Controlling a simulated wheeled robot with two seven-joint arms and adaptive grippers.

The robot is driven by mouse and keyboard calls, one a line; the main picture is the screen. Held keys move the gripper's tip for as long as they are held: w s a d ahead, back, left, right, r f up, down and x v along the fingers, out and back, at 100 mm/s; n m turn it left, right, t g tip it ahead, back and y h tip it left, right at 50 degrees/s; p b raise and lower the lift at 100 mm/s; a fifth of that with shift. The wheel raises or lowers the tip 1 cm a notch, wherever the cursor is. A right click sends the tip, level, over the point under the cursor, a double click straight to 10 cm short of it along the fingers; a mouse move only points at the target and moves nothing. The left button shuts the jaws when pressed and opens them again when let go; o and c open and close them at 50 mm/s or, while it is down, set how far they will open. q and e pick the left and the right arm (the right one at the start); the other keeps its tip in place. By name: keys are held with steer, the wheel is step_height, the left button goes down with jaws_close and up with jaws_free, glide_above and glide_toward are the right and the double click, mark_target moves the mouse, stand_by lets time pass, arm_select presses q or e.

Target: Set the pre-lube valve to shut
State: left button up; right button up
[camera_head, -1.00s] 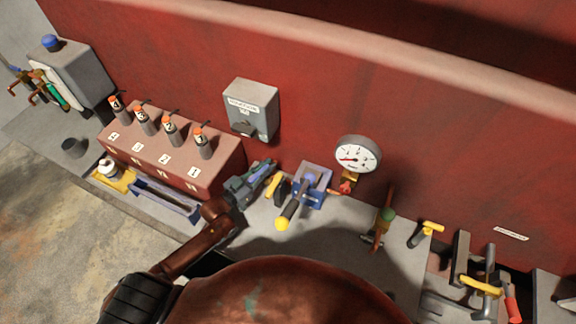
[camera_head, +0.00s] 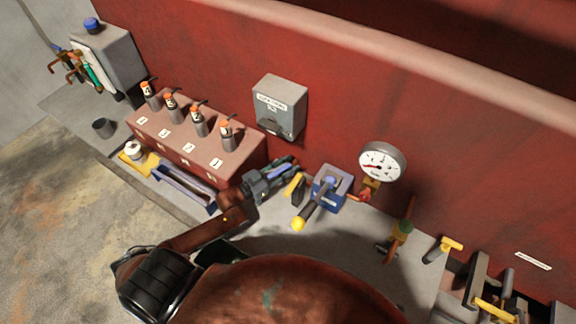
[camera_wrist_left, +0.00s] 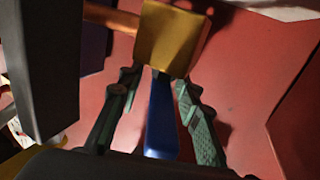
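A small valve with a brass-yellow body and a straight blue lever sits on the pipe beside the blue pump (camera_head: 331,188). In the left wrist view its yellow body (camera_wrist_left: 169,38) is at the top and its blue lever (camera_wrist_left: 161,118) runs down between the fingers. My left gripper (camera_head: 281,174) is at this valve; in the left wrist view its green fingers (camera_wrist_left: 160,100) stand on both sides of the lever, with red background showing in gaps beside it. The fingers look open around the lever. No label for the valve is readable. My right gripper is not in view.
The pump's lever has a yellow knob (camera_head: 298,223). A black-and-yellow part (camera_head: 299,190) stands close to my gripper. A red box (camera_head: 190,150) with several orange-topped cylinders is to the left.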

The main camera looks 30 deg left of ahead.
arm_select(q)
step_height(320, 180, up, 10)
stand_by(0.6)
steer(key=shift+c, duration=0.5)
